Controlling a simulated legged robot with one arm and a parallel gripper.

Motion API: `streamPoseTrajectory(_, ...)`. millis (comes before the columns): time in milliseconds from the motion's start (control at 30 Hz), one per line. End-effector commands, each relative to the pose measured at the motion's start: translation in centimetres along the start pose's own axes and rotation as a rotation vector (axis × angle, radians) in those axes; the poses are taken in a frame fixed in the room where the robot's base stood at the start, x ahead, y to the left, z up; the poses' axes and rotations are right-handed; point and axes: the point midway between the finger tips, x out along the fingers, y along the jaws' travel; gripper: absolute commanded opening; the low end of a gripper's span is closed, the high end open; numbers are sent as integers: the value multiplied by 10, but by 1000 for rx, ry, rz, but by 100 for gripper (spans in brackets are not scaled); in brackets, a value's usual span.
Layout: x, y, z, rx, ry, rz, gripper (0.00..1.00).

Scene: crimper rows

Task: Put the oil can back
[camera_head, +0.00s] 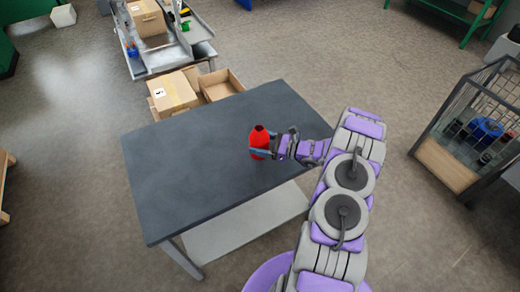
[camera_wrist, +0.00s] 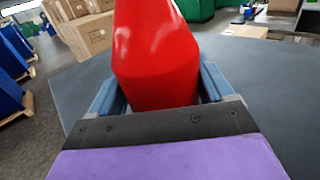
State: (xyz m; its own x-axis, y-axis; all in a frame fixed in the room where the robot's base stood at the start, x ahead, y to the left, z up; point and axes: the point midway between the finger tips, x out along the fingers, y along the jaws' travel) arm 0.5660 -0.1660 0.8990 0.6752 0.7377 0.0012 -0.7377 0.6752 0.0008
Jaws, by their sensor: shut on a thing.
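The red oil can (camera_head: 260,137) is at the right part of the dark grey table (camera_head: 190,175) in the head view. My gripper (camera_head: 262,152) is shut on it, with one finger on each side. In the wrist view the red can (camera_wrist: 152,55) fills the middle, between the two blue-grey fingers of my gripper (camera_wrist: 158,95). The can looks upright. Its top is cut off in the wrist view and its base is hidden behind my gripper, so I cannot tell whether it touches the table.
The rest of the tabletop is bare. Cardboard boxes (camera_head: 173,92) stand beyond its far edge, near a grey workbench (camera_head: 197,40). A wire cage (camera_head: 470,125) with blue and dark items stands on the floor at right. A pale lower shelf (camera_head: 245,222) shows under the table.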

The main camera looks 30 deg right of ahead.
Motion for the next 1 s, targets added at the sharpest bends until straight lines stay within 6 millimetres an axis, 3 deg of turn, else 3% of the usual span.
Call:
streamPoseTrajectory(233, 0, 1, -33, -1, 1, 0, 42)
streamPoseTrajectory(600, 1, 1, -36, -1, -1, 1, 42)
streamPoseTrajectory(633, 1, 1, -36, -1, -1, 0, 82)
streamPoseTrajectory(833, 0, 0, -36, 0, -1, 0, 100)
streamPoseTrajectory(1000, 1, 1, -36, -1, 0, 1, 100)
